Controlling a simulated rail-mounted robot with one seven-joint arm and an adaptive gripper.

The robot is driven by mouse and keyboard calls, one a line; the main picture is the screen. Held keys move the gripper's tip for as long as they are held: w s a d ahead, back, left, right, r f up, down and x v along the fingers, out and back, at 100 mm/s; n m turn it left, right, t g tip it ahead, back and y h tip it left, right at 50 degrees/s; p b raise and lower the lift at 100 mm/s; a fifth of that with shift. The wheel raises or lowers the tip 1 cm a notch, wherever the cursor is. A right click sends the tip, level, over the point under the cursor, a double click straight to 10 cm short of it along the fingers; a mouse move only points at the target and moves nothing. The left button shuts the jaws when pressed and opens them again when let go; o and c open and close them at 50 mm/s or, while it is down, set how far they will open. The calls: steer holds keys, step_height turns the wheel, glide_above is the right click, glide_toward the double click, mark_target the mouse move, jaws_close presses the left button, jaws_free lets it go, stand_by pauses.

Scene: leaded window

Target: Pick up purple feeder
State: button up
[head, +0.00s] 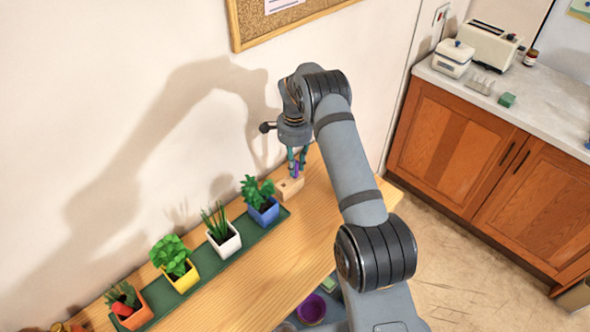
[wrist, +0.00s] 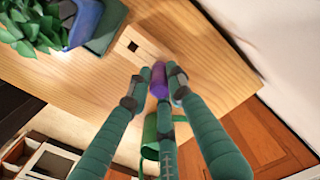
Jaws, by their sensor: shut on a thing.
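The purple feeder (wrist: 158,80) is a small rounded purple piece, held between my green fingers in the wrist view. It also shows as a thin purple strip in the head view (head: 296,169). My gripper (wrist: 157,88) is shut on it, with fingertips on both sides. In the head view my gripper (head: 297,163) is just over a light wooden block (head: 289,188) at the far end of the wooden shelf.
A blue pot (head: 264,212), white pot (head: 226,243), yellow pot (head: 183,278) and orange pot (head: 134,312) stand on a green tray (head: 209,268) along the wall. A purple bowl (head: 312,309) sits lower down. The shelf's front side is clear. A green cylinder (wrist: 150,140) shows beneath my fingers.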

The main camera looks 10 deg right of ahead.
steer(key=shift+c, duration=1.1)
steer(key=shift+r, duration=0.15)
step_height(320, 180, up, 10)
steer(key=b, duration=0.2)
steer(key=shift+b, duration=0.35)
step_height(320, 180, up, 6)
steer(key=p, duration=0.5)
